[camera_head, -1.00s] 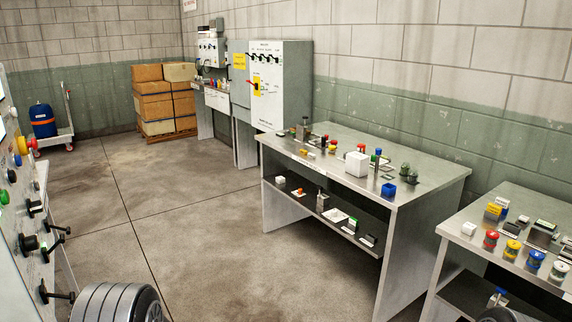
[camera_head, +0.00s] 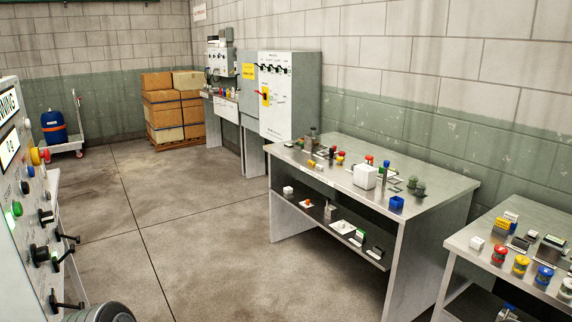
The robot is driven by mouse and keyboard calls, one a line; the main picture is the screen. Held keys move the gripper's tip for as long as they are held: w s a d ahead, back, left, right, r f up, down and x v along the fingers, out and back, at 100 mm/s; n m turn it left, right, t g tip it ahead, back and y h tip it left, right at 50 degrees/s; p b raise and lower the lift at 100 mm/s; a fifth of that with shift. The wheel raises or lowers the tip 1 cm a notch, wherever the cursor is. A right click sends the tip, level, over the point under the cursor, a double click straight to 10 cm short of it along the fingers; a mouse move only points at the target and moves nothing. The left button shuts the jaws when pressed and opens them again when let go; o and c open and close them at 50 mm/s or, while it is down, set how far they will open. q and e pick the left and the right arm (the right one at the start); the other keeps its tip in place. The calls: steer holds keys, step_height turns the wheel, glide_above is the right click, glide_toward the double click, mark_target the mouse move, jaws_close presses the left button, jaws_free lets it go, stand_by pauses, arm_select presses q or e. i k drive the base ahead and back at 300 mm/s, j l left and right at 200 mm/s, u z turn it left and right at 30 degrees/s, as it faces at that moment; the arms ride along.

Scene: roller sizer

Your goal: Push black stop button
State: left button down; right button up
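A light control panel (camera_head: 12,150) stands at the left edge, seen at a steep angle. On it are a red and yellow mushroom button (camera_head: 40,156), a blue button (camera_head: 31,171), a small black button (camera_head: 24,187) and a lit green button (camera_head: 17,208). Labels beside these buttons are too small to read, so I cannot tell for sure which control is the black stop button. Neither gripper is in view. A dark rounded link of mine (camera_head: 102,313) shows at the bottom left, below the panel.
Black handles (camera_head: 68,238) stick out low on the panel. A metal table (camera_head: 330,160) with small parts stands at centre right, another table (camera_head: 480,240) at the right. Cabinets (camera_head: 290,95) and boxes (camera_head: 170,112) are at the back. The floor between is clear.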

mark_target(26, 188)
steer(key=u, duration=1.65)
